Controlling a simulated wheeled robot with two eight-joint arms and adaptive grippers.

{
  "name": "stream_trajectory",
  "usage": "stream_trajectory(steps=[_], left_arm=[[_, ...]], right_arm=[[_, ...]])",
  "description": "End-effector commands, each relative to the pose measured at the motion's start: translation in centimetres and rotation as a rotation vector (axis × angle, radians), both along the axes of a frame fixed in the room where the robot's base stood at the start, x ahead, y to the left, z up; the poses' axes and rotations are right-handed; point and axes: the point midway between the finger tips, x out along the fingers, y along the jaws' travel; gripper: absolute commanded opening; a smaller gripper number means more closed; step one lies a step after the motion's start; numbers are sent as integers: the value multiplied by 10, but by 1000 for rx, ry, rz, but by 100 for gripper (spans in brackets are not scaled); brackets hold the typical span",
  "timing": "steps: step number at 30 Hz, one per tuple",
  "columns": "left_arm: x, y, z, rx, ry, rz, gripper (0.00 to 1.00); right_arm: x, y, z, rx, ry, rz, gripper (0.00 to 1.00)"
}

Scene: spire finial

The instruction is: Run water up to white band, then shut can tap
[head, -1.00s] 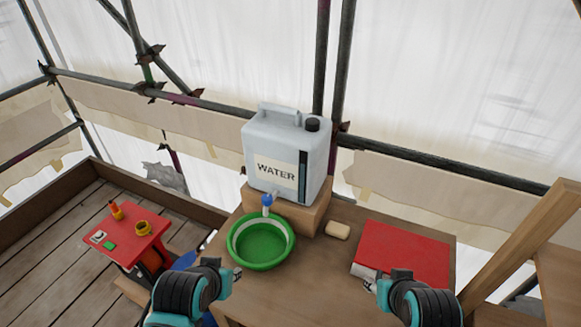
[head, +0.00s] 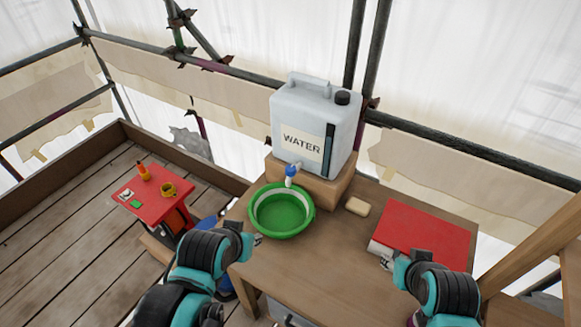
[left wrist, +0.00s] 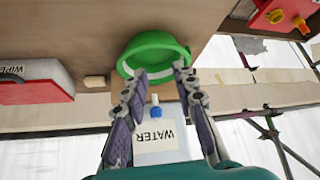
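The white water can (head: 312,125) stands on a wooden block, its label reading WATER. Its tap, with a blue top (head: 291,171) and white spout, overhangs the green basin (head: 282,210). The basin has a white band inside; I cannot make out any water in it. My left gripper (head: 258,239) is just in front of the basin's near side. In the left wrist view it is open (left wrist: 161,72), fingers apart and empty, with the basin and can beyond them. My right gripper (head: 387,262) is near the red-topped box; its fingers are too small to read.
A red-topped box (head: 425,234), labelled WIPES in the left wrist view, lies on the right of the wooden bench (head: 310,270). A pale block (head: 357,207) sits between it and the basin. A red stool (head: 152,195) with small items stands left. The bench front is mostly clear.

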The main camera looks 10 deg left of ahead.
Motion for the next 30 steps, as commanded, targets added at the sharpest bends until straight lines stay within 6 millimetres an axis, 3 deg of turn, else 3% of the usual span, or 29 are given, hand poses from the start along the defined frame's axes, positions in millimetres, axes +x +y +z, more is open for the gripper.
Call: stream_trajectory(steps=[1,2,8,12,18,24,30], left_arm=[[0,0,1,-1,1,2,44],[1,0,2,-3,3,5,51],[25,-4,35,-72,62,97,51],[59,-8,65,-154,142,231,51],[111,-18,94,-250,255,438,51],[166,-28,104,-321,361,660,51],[217,-41,98,-363,454,891,51]], right_arm=[[0,0,0,0,0,0,40],[0,0,1,0,0,0,40],[0,0,18,0,0,0,40],[0,0,37,0,0,0,40],[0,0,62,0,0,0,40],[0,0,86,0,0,0,40],[0,0,111,0,0,0,40]])
